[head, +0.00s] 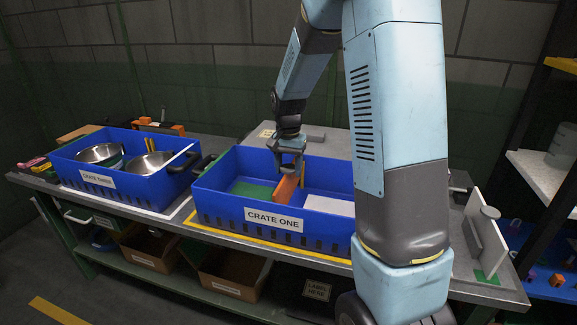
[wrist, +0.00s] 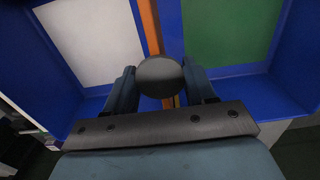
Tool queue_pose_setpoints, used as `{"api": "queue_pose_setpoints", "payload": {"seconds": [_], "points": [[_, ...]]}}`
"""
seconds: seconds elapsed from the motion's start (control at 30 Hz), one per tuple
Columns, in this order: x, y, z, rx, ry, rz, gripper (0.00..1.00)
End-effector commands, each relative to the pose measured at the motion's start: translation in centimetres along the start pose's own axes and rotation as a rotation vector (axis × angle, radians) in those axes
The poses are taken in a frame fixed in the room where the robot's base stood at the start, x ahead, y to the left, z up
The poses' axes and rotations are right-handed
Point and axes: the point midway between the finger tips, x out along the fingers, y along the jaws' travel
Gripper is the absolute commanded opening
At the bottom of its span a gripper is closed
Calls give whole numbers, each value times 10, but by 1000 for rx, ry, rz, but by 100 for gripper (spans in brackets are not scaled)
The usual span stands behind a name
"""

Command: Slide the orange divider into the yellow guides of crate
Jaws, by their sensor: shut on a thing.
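The orange divider (head: 287,188) stands inside the blue crate labelled CRATE ONE (head: 225,207), between a green floor panel and a white one. My gripper (head: 293,168) is above the divider and shut on it. In the wrist view the divider (wrist: 150,27) runs away between the two panels, and a dark round knob (wrist: 160,77) sits between my fingers and covers part of it.
A blue crate labelled CRATE THREE (head: 130,185) with metal bowls stands to the left on the workbench. A white upright panel (head: 482,235) stands at the right end. Brown boxes (head: 232,272) sit on the lower shelf. My arm hides the right end of crate one.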

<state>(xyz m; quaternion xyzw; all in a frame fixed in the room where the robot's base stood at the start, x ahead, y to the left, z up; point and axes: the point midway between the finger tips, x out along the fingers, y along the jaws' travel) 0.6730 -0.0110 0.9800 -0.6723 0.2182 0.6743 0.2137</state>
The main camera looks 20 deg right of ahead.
Motion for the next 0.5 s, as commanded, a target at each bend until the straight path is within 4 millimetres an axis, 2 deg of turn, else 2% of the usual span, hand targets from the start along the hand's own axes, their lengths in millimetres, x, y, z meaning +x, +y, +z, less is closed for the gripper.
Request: {"api": "queue_pose_setpoints", "payload": {"seconds": [0.5], "points": [[11, 0, 0, 0, -1, 1, 9]]}}
